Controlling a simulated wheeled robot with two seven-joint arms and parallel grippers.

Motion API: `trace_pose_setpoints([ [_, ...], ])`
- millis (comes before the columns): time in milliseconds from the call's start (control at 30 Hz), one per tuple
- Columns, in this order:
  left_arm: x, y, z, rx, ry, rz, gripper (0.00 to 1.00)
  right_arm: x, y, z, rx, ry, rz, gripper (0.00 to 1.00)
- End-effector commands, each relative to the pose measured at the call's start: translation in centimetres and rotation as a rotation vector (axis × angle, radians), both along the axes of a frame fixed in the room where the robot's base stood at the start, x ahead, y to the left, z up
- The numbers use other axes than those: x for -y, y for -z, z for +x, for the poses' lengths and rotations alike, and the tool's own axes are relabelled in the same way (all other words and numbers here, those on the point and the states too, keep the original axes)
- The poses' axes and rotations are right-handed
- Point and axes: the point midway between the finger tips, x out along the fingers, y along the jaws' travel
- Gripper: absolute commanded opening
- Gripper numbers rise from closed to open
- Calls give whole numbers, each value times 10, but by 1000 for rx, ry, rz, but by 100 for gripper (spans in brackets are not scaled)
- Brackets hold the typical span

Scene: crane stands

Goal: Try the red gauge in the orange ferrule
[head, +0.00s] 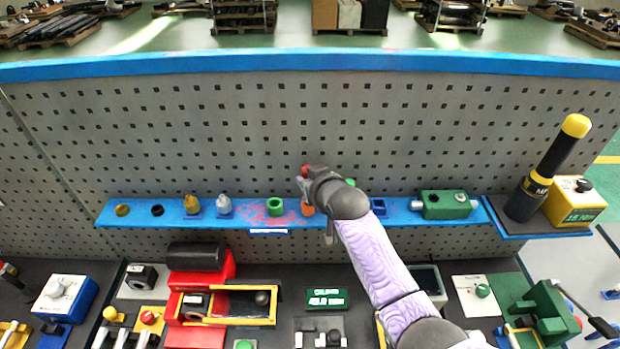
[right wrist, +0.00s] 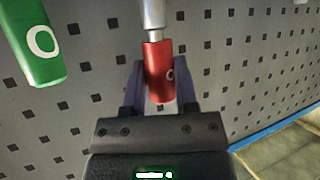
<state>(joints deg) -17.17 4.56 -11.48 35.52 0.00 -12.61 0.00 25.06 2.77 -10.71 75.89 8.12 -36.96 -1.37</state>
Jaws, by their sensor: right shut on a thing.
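The red gauge (right wrist: 158,72) has a red grip marked with a ring and a silver shaft. My right gripper (right wrist: 158,88) is shut on the red grip, one finger on each side. In the head view a bit of the red gauge (head: 307,168) shows at my right gripper (head: 306,184), above the blue shelf. The orange ferrule (head: 308,210) stands on the shelf just below the gripper, partly covered by it. The shaft's far end is out of the right wrist frame, so I cannot tell whether it is in the ferrule. My left gripper is not in view.
The blue shelf (head: 335,220) also holds a green ferrule (head: 275,206), grey and yellow pieces to the left, and a green box (head: 446,204) to the right. A perforated panel (head: 250,130) rises behind. A green gauge (right wrist: 32,45) is close by in the right wrist view.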

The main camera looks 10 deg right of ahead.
Motion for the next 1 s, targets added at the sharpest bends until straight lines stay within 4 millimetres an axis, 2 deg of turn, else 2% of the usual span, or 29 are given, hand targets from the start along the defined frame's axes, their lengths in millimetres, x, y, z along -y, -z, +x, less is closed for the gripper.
trace_pose_setpoints([
  [1000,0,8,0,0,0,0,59,0,12,0,-1,0,0,0],
])
